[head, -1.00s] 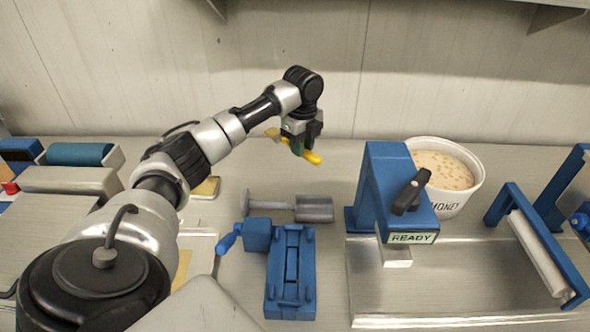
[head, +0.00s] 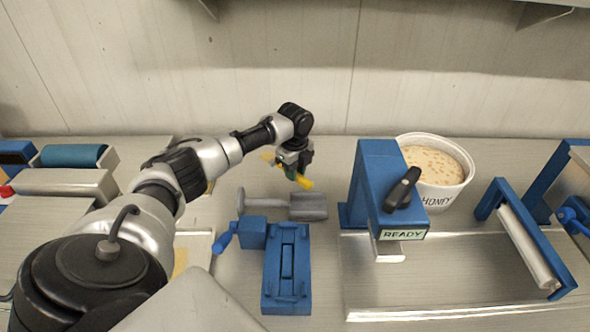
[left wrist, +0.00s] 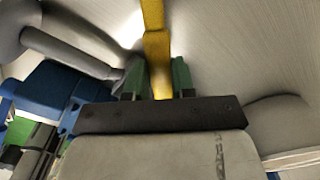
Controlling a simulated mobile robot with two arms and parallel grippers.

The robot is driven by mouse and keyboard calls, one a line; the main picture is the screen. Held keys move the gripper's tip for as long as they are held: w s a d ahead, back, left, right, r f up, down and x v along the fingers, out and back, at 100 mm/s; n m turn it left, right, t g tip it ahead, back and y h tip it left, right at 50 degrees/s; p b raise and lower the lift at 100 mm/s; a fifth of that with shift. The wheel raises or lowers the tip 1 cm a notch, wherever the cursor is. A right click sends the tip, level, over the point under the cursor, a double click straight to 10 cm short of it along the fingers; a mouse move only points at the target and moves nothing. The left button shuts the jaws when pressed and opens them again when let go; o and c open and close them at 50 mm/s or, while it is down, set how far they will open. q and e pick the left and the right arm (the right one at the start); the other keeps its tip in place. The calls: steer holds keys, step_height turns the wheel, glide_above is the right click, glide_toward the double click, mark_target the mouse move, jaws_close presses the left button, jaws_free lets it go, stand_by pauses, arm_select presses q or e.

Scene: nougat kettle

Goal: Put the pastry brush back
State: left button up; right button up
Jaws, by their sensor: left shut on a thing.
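The pastry brush (head: 305,183) has a yellow handle and is held in my left gripper (head: 292,173), above the steel counter near the back wall. In the left wrist view, the yellow handle (left wrist: 157,48) runs between the two green fingertips (left wrist: 158,80), which are shut on it. In the head view the brush is tilted, its yellow end pointing down to the right. A paler end shows left of the gripper, partly hidden by it. My right gripper is not in view.
A grey scoop-like tool (head: 308,207) lies just below the brush, behind a blue clamp device (head: 287,265). A blue roller frame (head: 525,235) is farther right.

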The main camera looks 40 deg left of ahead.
arm_select(q)
steer(key=shift+f, duration=0.6)
steer(key=o, duration=0.9)
steer(key=shift+r, duration=0.15)
steer(key=shift+r+b, duration=1.1)
steer(key=shift+r, duration=5.4)
